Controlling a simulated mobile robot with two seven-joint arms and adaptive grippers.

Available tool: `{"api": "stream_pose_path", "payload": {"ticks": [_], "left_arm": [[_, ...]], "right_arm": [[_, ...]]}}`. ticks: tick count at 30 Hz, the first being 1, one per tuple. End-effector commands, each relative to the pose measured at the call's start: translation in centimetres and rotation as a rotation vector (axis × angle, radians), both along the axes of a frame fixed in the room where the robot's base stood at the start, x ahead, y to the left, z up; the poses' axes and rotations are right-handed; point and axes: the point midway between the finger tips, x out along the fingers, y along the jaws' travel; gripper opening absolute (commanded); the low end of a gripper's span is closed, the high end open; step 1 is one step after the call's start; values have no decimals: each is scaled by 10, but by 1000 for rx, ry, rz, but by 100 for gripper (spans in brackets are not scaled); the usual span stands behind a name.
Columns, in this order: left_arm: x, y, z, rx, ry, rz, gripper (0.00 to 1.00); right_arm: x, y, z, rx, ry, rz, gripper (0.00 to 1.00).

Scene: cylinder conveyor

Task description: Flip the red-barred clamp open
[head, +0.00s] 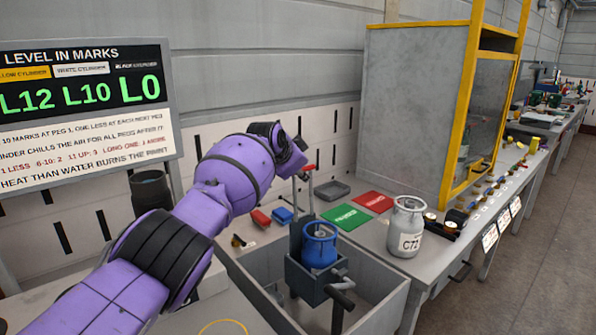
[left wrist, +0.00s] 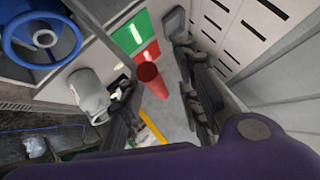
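The red-barred clamp (head: 310,186) rises behind the blue cylinder (head: 319,250), which sits in a dark holder (head: 306,284) over the grey bin. Its red bar (left wrist: 152,81) shows in the left wrist view between the two dark fingers, with gaps on both sides. My left gripper (head: 301,175) is at the top of the clamp in the head view, mostly hidden behind my purple wrist. In the left wrist view my left gripper (left wrist: 160,98) is open and not closed on the bar. The blue cylinder's top ring (left wrist: 40,40) is at upper left there. My right gripper is not in view.
A white cylinder marked C72 (head: 405,228) stands right of the bin (head: 377,316). Green (head: 345,216) and red (head: 374,201) pads, a grey tray (head: 332,190) and small red and blue blocks lie behind. A yellow-framed cabinet (head: 412,110) stands at back right.

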Motion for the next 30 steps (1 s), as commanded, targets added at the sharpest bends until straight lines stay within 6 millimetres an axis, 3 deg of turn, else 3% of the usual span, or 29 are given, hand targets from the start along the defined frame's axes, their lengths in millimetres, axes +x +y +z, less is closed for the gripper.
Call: {"api": "stream_pose_path", "payload": {"ticks": [11, 30], "left_arm": [[-15, 8, 16, -3, -4, -2, 31], [-79, 43, 68, 0, -1, 2, 31]], "right_arm": [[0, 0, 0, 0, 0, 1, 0], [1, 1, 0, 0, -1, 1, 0]]}}
